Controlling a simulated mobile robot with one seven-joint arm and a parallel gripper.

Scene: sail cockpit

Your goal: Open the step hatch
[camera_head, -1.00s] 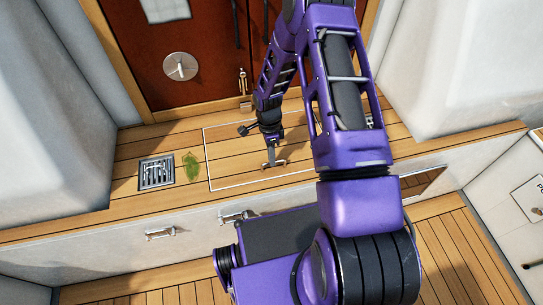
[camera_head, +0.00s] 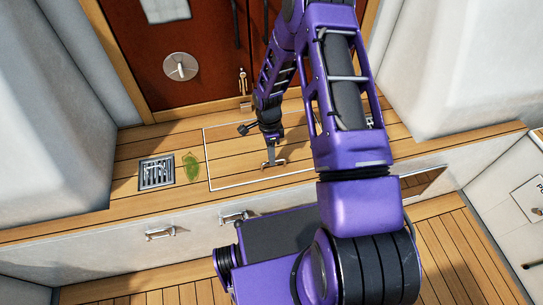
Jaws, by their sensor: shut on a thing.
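The step hatch (camera_head: 232,164) is a wooden panel with a pale outline, set in the teak step below the red-brown doors. It looks flush with the step, and my arm covers its right part. A small metal handle (camera_head: 281,163) sits near its front edge. My gripper (camera_head: 272,163) points down at this handle and is shut on it. The fingertips are small in the picture and partly merge with the handle.
A metal drain grate (camera_head: 156,173) and a green leaf-like patch (camera_head: 192,167) lie left of the hatch. The red-brown doors (camera_head: 190,50) stand behind. Drawer-like handles (camera_head: 160,233) stick out of the white front face. White moulded walls flank the step.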

